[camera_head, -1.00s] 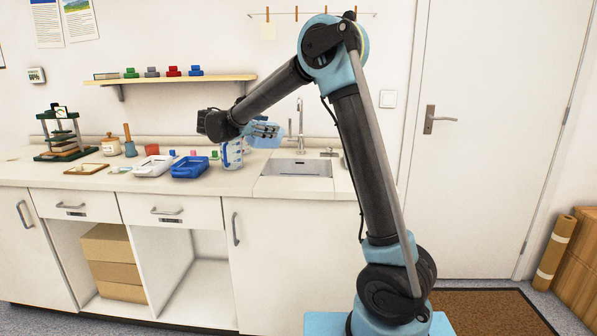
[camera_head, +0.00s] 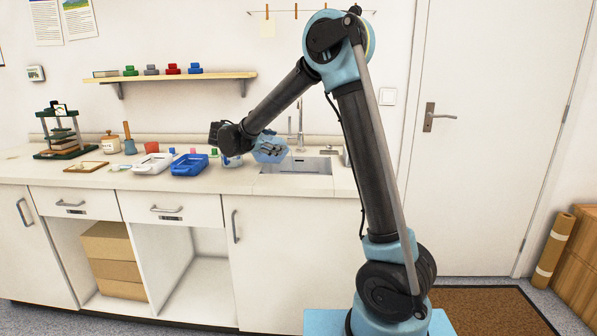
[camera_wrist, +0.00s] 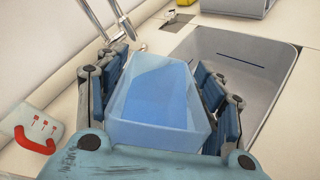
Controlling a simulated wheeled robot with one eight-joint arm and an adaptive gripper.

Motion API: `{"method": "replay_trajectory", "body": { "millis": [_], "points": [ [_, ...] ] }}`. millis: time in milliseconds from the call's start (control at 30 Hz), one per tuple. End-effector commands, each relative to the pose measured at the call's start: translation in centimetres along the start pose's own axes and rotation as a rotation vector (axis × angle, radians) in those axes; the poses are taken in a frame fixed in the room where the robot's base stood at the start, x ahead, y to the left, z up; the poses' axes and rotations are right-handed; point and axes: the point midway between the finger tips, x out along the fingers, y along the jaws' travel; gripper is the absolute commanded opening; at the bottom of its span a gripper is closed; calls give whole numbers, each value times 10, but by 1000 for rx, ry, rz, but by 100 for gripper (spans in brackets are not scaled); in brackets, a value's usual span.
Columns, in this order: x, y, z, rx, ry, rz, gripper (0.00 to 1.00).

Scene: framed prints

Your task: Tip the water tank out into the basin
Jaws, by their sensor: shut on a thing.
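The water tank (camera_wrist: 155,95) is a translucent light-blue tub with blue water visible inside. My gripper (camera_wrist: 165,90) is shut on it, with a dark-padded finger on each side. In the head view the tank (camera_head: 270,149) is held in my gripper (camera_head: 268,150) over the counter, at the left end of the basin. The basin (camera_head: 318,165) is a grey rectangular sink set into the counter. In the wrist view the basin (camera_wrist: 275,75) lies to the right of and beyond the tank. The water's exact level is hard to tell.
A tall tap (camera_head: 299,125) rises behind the basin. A blue tray (camera_head: 189,166), a white tray (camera_head: 152,164) and a measuring jug (camera_head: 231,161) stand on the counter to the left. A shelf (camera_head: 175,82) hangs above. A red-handled object (camera_wrist: 33,140) shows in the wrist view.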

Motion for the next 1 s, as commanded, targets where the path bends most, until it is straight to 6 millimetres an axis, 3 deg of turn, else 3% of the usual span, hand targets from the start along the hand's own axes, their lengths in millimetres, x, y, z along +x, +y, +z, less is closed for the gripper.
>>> {"method": "replay_trajectory", "body": {
  "millis": [1000],
  "points": [
    [4, -9, 1, 95, 55, 2, 1]
  ]
}}
